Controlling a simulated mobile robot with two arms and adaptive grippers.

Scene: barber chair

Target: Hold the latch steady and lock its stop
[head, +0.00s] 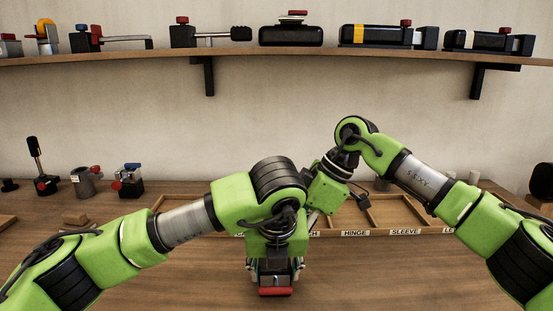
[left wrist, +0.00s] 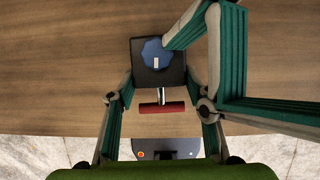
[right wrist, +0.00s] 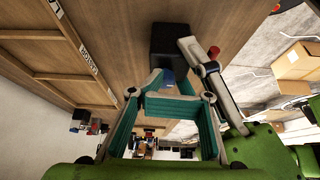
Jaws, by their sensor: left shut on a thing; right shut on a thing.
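The latch is a black block (left wrist: 158,55) with a blue many-sided knob (left wrist: 152,53) on it and a red bar handle (left wrist: 162,108) on a metal stem at its near side. In the head view the red handle (head: 275,291) shows below my left gripper (head: 275,268), which hides most of the latch. My left gripper (left wrist: 158,85) is shut on the black block, one finger on each side. In the right wrist view my right gripper (right wrist: 167,88) is shut on the blue knob (right wrist: 167,76), beside the black block (right wrist: 170,40). The knob's grip contact is partly hidden.
A wooden compartment tray (head: 420,231) with labels such as HINGE and SLEEVE lies behind the latch. Several small devices stand at the back left, and other clamps and latches line the wall shelf (head: 230,52). My arms cross closely above the latch. The front left tabletop is clear.

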